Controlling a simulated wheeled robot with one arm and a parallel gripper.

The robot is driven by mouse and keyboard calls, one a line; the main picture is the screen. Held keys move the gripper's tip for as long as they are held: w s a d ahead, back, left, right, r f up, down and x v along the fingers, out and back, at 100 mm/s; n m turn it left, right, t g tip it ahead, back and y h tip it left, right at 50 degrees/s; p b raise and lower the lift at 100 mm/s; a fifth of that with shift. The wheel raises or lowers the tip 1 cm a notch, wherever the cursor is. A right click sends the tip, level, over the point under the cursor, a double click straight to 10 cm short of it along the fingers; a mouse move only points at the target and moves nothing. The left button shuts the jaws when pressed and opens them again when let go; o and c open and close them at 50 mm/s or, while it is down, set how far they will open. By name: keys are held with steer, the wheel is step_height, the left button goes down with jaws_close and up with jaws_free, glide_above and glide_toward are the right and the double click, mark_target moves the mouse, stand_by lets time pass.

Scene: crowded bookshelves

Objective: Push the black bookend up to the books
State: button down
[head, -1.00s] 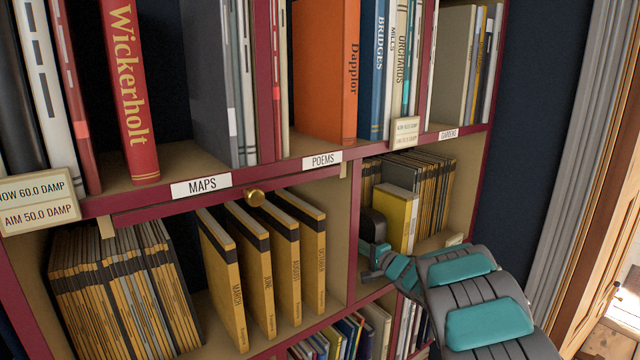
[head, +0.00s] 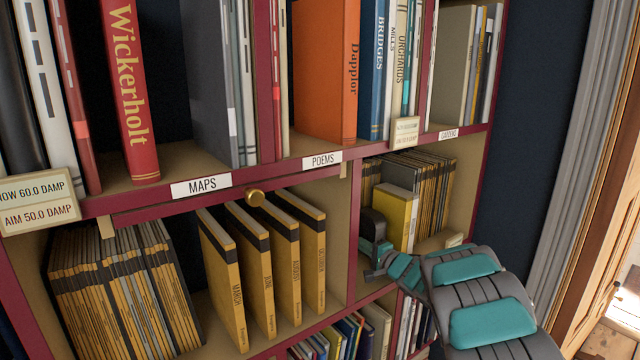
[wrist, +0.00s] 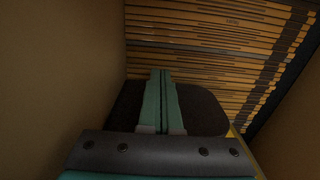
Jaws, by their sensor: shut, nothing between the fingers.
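The black bookend (head: 374,225) stands upright at the left end of the lower right compartment, just left of a thick yellow book (head: 396,218). In the wrist view the bookend (wrist: 205,108) is a dark rounded plate behind my fingers. The books (head: 434,185) are yellow and black spines filling the right and back of the compartment; they also show in the wrist view (wrist: 200,55). My gripper (head: 376,262) is shut and empty, at the compartment's front left, against or very near the bookend. I cannot tell whether the bookend touches the books.
The compartment's left wall (head: 353,230) is close beside my gripper. Some bare shelf floor (head: 432,243) shows at the front right. A grey book (head: 400,175) stands behind the yellow one.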

mark_target(366, 237)
steer(key=shift+w+d, duration=0.15)
steer(key=shift+d, duration=0.05)
steer(key=shift+w+d, duration=0.2)
steer(key=shift+d, duration=0.1)
steer(key=shift+w+d, duration=0.4)
steer(key=shift+d, duration=0.1)
steer(key=shift+w+d, duration=0.3)
steer(key=shift+d, duration=0.15)
steer(key=shift+s+a, duration=0.1)
steer(key=shift+a, duration=0.05)
steer(key=shift+s+a, duration=0.7)
steer(key=shift+a, duration=0.2)
steer(key=shift+v, duration=7.5)
